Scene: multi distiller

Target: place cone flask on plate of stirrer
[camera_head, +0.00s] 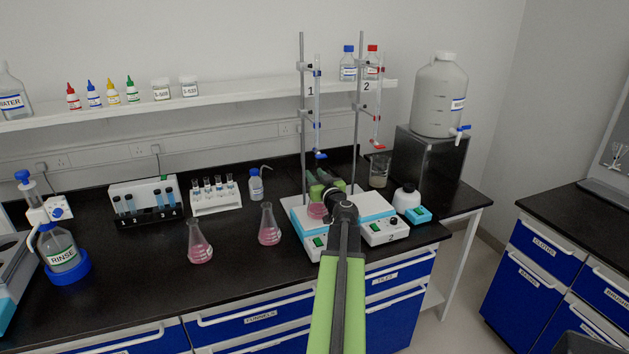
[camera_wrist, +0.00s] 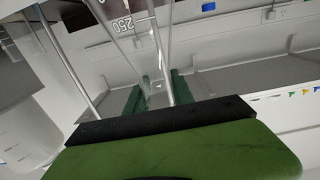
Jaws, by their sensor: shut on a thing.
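My gripper (camera_head: 322,188) is shut on a cone flask with pink liquid (camera_head: 317,211). The flask is over the left stirrer (camera_head: 317,241), and my arm hides part of both. I cannot tell whether the flask's base touches the plate. In the wrist view, the clear flask glass with a "250" mark (camera_wrist: 122,26) lies between the green fingers of my gripper (camera_wrist: 157,95). The right stirrer, marked 2 (camera_head: 383,231), stands beside it. Two more pink cone flasks, one farther left (camera_head: 200,246) and one nearer (camera_head: 269,228), stand on the black bench.
Burette stand 1 (camera_head: 303,130) and burette stand 2 (camera_head: 357,130) rise close behind my gripper. A tube rack (camera_head: 215,198) stands at the left.

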